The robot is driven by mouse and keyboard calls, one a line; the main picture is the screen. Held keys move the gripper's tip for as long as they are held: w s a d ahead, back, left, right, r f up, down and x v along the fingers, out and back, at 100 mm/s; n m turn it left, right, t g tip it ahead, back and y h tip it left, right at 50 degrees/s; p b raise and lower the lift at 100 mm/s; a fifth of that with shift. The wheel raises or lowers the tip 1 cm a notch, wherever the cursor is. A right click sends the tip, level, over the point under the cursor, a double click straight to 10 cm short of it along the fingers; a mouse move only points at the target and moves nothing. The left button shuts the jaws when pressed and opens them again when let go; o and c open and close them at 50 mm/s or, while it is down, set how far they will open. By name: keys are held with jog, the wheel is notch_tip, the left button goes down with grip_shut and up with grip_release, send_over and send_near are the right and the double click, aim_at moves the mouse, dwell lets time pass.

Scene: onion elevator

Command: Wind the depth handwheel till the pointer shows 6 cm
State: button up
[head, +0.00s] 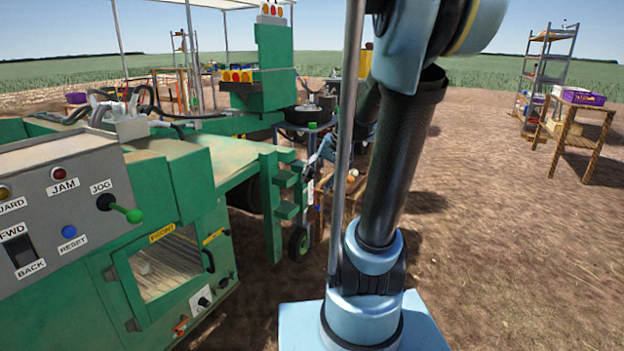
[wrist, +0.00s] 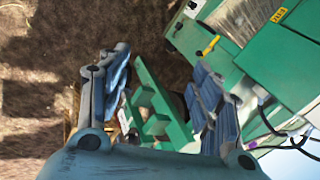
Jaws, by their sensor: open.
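My gripper (wrist: 160,100) is open in the wrist view, with its two blue-grey padded fingers apart and nothing held. A green stepped bracket (wrist: 150,112) shows between and beyond the fingers; I cannot tell how far off it is. The same bracket (head: 286,190) stands at the near right end of the green machine (head: 190,180) in the head view. A small black-tyred wheel (head: 299,243) with a pale hub is below it, near the ground. I cannot make out the depth handwheel, its pointer or a scale in either view. My arm covers part of the head view.
A grey control panel (head: 60,205) with a green-knobbed jog lever (head: 126,212) is at the left. A windowed door (head: 165,262) is below it. A wooden table (head: 575,130) with a purple crate (head: 583,96) and a shelf rack (head: 548,70) stand far right. Bare soil at right is open.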

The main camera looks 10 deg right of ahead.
jog(key=w+d+f+m+t+y, duration=0.2)
jog(key=w+d+y, duration=0.1)
jog(key=w, duration=1.2)
jog(key=w+d+f+m+t+y, duration=0.1)
jog(key=w+d+m+y, duration=0.15)
jog(key=w, duration=1.25)
jog(key=w+d+f+m+t+y, duration=0.2)
jog(key=w+d+f+y, duration=0.1)
jog(key=w+d+f, duration=0.45)
jog(key=m+t+y, duration=0.2)
jog(key=t, duration=0.1)
send_near(314, 175)
jog(key=shift+h, duration=0.25)
jog(key=x, duration=1.1)
jog(key=shift+w, duration=0.15)
jog(key=shift+c, duration=0.6)
jog(key=c, duration=1)
